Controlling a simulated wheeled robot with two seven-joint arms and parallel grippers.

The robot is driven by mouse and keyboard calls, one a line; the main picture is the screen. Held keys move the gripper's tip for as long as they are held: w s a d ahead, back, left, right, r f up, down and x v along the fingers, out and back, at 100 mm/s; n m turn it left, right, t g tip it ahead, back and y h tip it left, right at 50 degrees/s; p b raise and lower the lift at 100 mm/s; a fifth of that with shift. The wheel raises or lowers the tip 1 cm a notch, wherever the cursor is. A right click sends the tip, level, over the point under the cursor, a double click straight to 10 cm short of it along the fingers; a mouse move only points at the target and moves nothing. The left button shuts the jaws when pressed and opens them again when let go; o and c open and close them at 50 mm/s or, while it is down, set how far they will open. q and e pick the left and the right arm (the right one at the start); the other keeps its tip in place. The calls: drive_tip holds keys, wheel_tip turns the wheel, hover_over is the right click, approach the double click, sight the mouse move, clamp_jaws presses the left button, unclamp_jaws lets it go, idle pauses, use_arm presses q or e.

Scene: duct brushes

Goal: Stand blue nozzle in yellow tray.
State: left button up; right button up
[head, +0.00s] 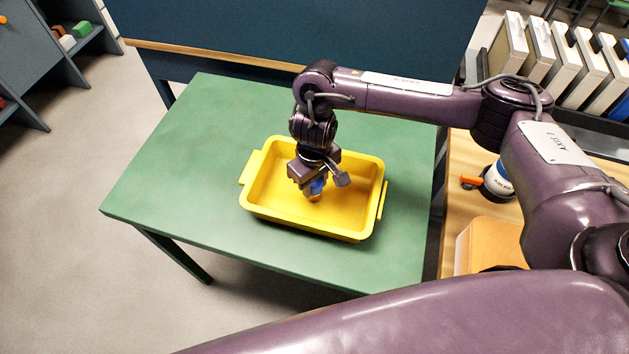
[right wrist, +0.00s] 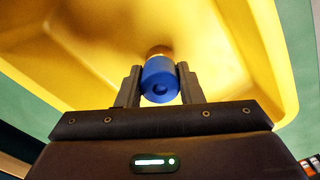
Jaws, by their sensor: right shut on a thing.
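The yellow tray (head: 272,205) sits on the green table, with a handle at each side. My right gripper (head: 315,190) is over the inside of the tray, pointing down. It is shut on the blue nozzle (head: 317,186), which has an orange lower end. In the right wrist view the blue nozzle (right wrist: 160,80) sits between the two fingers, with the yellow tray (right wrist: 90,50) behind it. I cannot tell whether the nozzle's lower end touches the tray floor. My left gripper does not show.
The green table (head: 180,160) is clear around the tray. At the right, a wooden surface (head: 455,212) holds an orange bin (head: 485,243) and a white and blue container (head: 497,181). Several upright pale cases (head: 540,55) stand at the back right. A dark blue panel (head: 300,30) stands behind the table.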

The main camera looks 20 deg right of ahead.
drive_tip(key=o, duration=1)
drive_tip(key=shift+f, duration=0.1)
drive_tip(key=shift+r+p, duration=1.35)
drive_tip(key=shift+r, duration=4.8)
